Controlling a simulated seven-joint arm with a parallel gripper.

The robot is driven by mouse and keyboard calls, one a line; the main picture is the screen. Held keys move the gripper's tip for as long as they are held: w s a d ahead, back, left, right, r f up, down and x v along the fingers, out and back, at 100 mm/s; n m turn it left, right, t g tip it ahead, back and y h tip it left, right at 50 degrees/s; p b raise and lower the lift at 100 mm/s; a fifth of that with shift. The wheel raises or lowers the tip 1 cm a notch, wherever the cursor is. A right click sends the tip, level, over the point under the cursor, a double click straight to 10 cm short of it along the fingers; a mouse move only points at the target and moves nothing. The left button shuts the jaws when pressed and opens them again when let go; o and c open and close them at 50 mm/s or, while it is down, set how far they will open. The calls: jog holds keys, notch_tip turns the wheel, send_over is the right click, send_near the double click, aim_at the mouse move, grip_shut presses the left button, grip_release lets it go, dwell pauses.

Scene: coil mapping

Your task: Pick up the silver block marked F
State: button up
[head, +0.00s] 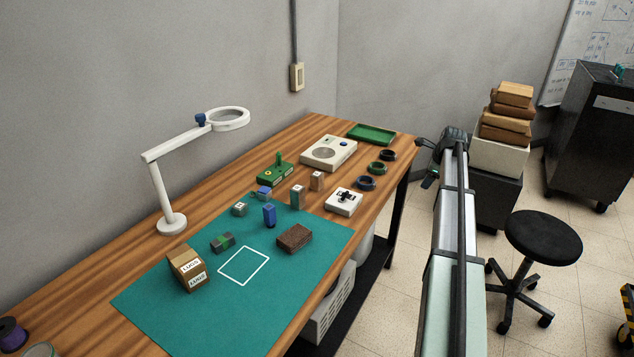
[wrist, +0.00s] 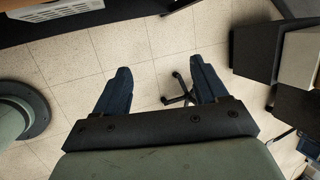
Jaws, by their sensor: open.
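Several small blocks stand on the green mat (head: 190,292) in the head view. A tall grey, silver-looking block (head: 297,197) stands upright near the mat's back right edge. A smaller grey block (head: 239,209) with greenish sides sits further left. The letters are too small to read, so I cannot tell which block is marked F. My gripper shows in the wrist view, its two dark fingers (wrist: 160,85) spread apart with nothing between them. It is over the floor, off the right side of the table, well away from the blocks.
Near the grey blocks are a tall blue block (head: 270,215), a small blue block (head: 264,193), a copper-toned block (head: 317,181) and a brown slab (head: 294,237). A white magnifier lamp (head: 168,195) stands at left. A black stool (head: 543,238) is on the floor at right.

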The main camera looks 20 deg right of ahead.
jog(key=w+a+r+g, duration=0.1)
jog(key=w+a+r, duration=0.25)
jog(key=a, duration=0.45)
jog(key=w+a+r+g, duration=0.15)
jog(key=w+a, duration=0.25)
jog(key=a, duration=0.4)
notch_tip(320, 180, up, 7)
jog(key=g, duration=0.3)
send_over(317, 173)
jog(key=shift+t+y, duration=0.25)
jog(key=shift+y, duration=0.05)
notch_tip(317, 173, down, 13)
jog(key=shift+s+f, duration=0.15)
jog(key=c, duration=1.2)
